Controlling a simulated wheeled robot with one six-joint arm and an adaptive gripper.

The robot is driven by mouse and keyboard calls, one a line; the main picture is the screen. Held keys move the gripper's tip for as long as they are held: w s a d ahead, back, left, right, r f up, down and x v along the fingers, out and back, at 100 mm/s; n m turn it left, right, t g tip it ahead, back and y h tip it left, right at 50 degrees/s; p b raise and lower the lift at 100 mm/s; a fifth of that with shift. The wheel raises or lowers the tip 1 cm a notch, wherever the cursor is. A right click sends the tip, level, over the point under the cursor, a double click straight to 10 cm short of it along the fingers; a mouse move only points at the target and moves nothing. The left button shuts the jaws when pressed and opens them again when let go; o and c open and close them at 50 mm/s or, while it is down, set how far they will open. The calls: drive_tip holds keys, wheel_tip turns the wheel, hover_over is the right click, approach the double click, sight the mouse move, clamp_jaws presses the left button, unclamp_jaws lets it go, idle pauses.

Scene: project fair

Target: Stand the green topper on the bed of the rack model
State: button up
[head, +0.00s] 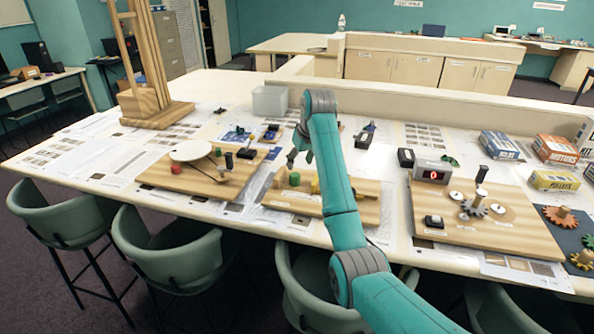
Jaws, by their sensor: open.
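A small green piece (294,179), which looks like the green topper, is on the middle wooden board (300,202). This board looks like the rack model. My gripper (296,160) is open and hangs above the back left part of this board, over the green piece. It looks empty and apart from the piece. My teal arm crosses the board and hides its middle and part of its right side, so the bed is hard to make out.
A left board (190,186) carries a white disc (190,150). A right board (485,225) carries gears and a counter (433,171). A clear bin (270,101) and wooden tower (150,108) stand behind. Boxes (555,180) are at right. Chairs (180,250) line the front edge.

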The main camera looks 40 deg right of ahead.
drive_tip(key=shift+v, duration=1.85)
drive_tip(key=shift+a, duration=0.1)
